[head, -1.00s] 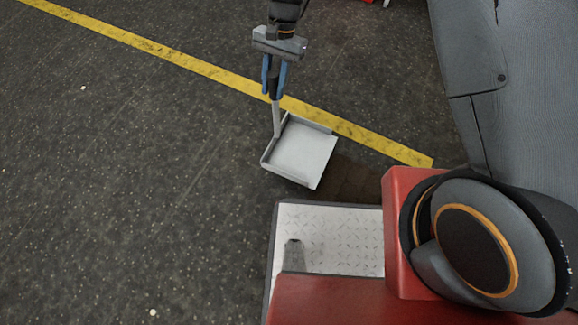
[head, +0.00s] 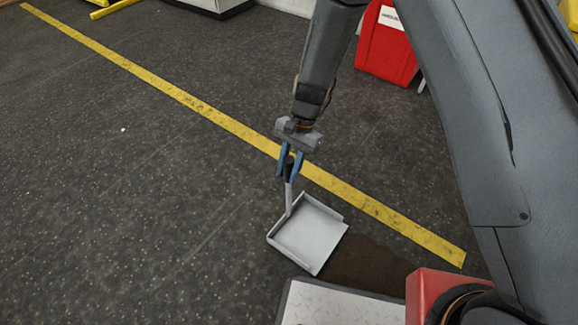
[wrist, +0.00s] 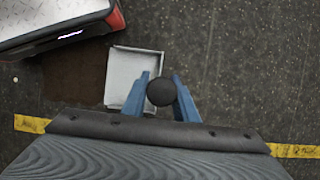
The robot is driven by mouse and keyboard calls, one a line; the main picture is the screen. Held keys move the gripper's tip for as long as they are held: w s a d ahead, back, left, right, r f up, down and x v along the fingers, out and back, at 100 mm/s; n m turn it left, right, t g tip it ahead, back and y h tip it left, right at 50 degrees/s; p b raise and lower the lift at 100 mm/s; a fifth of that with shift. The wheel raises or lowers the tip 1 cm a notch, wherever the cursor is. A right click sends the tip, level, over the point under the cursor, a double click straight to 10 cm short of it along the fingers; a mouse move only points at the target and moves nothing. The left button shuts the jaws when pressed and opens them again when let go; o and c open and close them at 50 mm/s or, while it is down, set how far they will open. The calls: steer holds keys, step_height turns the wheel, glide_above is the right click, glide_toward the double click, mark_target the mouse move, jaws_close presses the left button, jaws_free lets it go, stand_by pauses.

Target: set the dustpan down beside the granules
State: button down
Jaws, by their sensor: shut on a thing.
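The dustpan (head: 308,236) is a light grey, shallow square pan with an upright handle (head: 290,198). My gripper (head: 289,174) is shut on the top of this handle, above the pan. In the wrist view the handle's round black end sits between the blue fingers (wrist: 160,92), with the pan (wrist: 122,75) partly hidden behind them. The granules (head: 368,262) form a dark brown patch on the floor, just right of the pan; the patch also shows in the wrist view (wrist: 75,82). The pan lies level at or very near the floor; I cannot tell whether it touches.
A yellow floor line (head: 215,115) runs diagonally behind the pan. My red and grey base fills the lower right, close to the granules. A red bin (head: 387,45) stands at the back right. The dark floor to the left is clear.

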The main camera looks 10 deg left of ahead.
mark_target(287, 182)
steer(key=shift+f+b, duration=0.45)
steer(key=shift+f, duration=1.25)
steer(key=c, duration=1.4)
jaws_free()
steer(key=shift+f, duration=0.15)
steer(key=p+v, duration=0.2)
steer(key=v, duration=1)
steer(key=shift+r+p, duration=0.25)
steer(key=shift+p, duration=0.05)
